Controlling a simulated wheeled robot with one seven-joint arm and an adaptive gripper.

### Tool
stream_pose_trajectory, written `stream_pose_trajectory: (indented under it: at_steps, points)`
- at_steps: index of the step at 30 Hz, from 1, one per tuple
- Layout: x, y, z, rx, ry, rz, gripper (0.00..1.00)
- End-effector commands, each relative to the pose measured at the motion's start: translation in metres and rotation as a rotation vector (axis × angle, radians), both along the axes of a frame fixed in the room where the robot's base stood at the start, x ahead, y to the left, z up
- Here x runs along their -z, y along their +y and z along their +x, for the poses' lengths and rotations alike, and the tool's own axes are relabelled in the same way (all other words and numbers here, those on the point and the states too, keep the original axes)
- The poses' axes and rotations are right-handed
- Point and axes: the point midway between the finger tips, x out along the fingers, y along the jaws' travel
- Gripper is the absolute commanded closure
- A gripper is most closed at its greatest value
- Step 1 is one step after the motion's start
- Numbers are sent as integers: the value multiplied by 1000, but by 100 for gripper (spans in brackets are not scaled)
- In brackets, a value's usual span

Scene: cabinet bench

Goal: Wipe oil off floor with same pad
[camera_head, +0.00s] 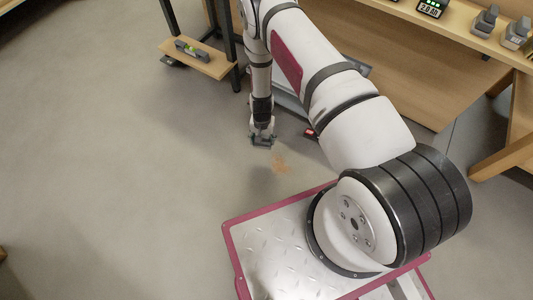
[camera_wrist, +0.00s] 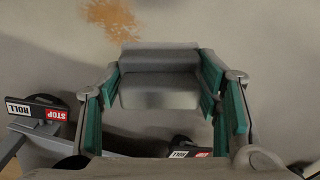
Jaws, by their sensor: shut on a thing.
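An orange-brown oil stain (camera_head: 281,163) lies on the grey floor. It also shows at the top of the wrist view (camera_wrist: 112,18), left of centre. My gripper (camera_head: 262,137) points down low over the floor, just above and left of the stain in the head view. It is shut on a grey pad (camera_wrist: 158,92), which sits between the green-lined fingers in the wrist view. The stain lies apart from the pad, beyond its far left edge. I cannot tell whether the pad touches the floor; its underside is hidden.
Castor pedals with red STOP and white ROLL labels (camera_wrist: 45,111) stand close to my gripper, left and below in the wrist view. A wooden bench (camera_head: 420,60) is at the right. A low shelf (camera_head: 205,62) holds a spirit level (camera_head: 192,50). The floor at left is clear.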

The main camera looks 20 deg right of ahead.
Motion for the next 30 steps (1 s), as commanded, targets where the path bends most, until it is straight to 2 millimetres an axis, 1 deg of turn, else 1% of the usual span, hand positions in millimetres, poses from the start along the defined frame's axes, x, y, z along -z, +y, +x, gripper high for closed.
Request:
stream_pose_trajectory:
  at_steps: [1,3,6,9,14,17,24,30]
  points:
    - [22,-2,-8,13,3,1,73]
    - [39,-4,-15,25,2,1,73]
    - [54,-6,-22,35,-1,1,73]
    - [61,-7,-25,39,-1,1,73]
    - [67,-7,-25,39,-2,1,73]
    - [74,-7,-25,39,-1,0,73]
    - [97,-7,-25,38,-1,1,73]
    - [110,-7,-25,38,-1,0,73]
